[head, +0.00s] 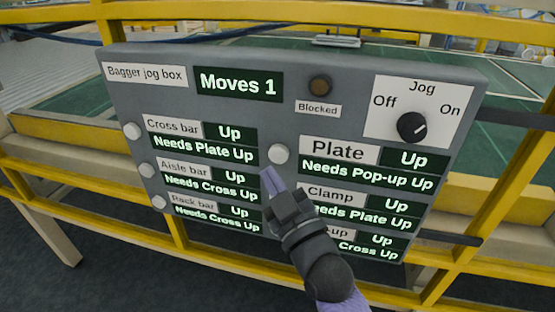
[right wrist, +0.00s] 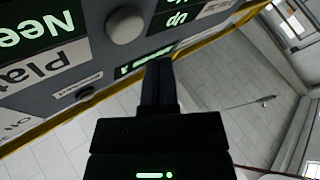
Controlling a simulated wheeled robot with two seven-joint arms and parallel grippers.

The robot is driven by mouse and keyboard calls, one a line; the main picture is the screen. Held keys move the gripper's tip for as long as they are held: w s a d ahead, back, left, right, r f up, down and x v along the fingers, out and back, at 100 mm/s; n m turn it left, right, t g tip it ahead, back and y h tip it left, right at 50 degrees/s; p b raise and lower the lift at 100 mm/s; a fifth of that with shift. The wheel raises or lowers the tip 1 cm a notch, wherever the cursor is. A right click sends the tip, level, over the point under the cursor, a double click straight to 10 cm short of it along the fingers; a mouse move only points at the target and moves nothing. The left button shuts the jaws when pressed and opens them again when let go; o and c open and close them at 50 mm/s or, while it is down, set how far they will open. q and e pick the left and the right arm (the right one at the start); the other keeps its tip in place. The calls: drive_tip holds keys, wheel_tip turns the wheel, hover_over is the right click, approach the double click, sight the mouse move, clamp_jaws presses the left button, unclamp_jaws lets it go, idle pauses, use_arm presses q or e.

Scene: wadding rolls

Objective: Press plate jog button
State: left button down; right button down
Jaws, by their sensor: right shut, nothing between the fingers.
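The grey bagger jog box (head: 290,105) faces me. The round white plate jog button (head: 279,154) sits left of the Plate label (head: 338,150); its displays read "Up" and "Needs Pop-up Up". The button also shows, upside down, in the right wrist view (right wrist: 125,25). My right gripper (head: 268,173) is shut and empty, its tips just below and left of the button in the head view. In the right wrist view its fingers (right wrist: 158,66) show beside the button; whether they touch the panel I cannot tell. My left gripper is out of view.
White buttons (head: 131,131) line the left edge. The jog knob (head: 411,127) points toward On. The blocked lamp (head: 320,86) looks unlit, and a display (head: 238,84) reads "Moves 1". My right arm hides part of the lower right rows. Yellow rails (head: 520,150) surround the box.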

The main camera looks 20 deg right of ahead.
sight(279, 154)
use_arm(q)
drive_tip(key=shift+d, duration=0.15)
use_arm(e)
drive_tip(key=shift+w+d+r, duration=0.1)
drive_tip(key=shift+w+d, duration=0.45)
drive_tip(key=shift+w, duration=0.2)
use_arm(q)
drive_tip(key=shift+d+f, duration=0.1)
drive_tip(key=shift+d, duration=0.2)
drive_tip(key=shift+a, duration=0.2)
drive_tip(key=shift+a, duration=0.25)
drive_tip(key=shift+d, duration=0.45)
use_arm(e)
drive_tip(key=shift+w+d, duration=0.1)
drive_tip(key=shift+w, duration=0.05)
